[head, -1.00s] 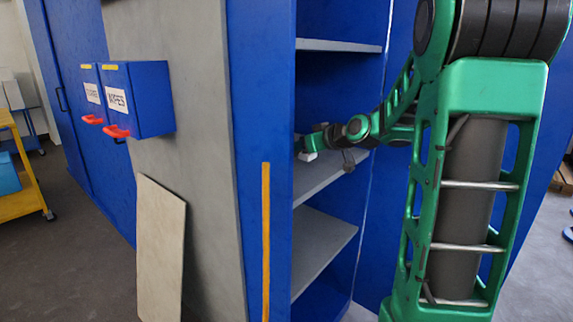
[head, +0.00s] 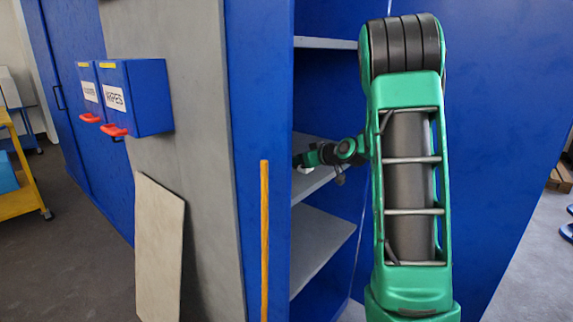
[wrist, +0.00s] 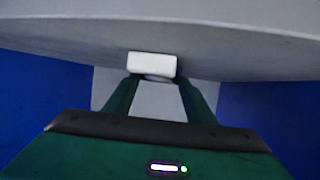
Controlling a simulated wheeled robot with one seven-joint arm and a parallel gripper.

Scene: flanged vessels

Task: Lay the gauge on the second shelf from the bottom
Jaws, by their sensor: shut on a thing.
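My gripper (wrist: 152,80) is shut on a small white block-like thing, taken to be the gauge (wrist: 152,65). In the wrist view the gauge sits at the fingertips, in front of a broad grey shelf surface. In the head view my gripper (head: 303,160) reaches into the blue shelf unit at the height of the middle visible shelf (head: 315,183). The gauge shows there as a small white patch (head: 305,170). Whether it touches the shelf cannot be told. A lower shelf (head: 320,240) shows below it, bare where visible.
The unit's blue side panel (head: 262,120) with a yellow strip stands left of the opening. An upper shelf (head: 325,43) lies above my gripper. Blue boxes (head: 150,98) hang on the grey side wall, and a pale board (head: 160,245) leans below them.

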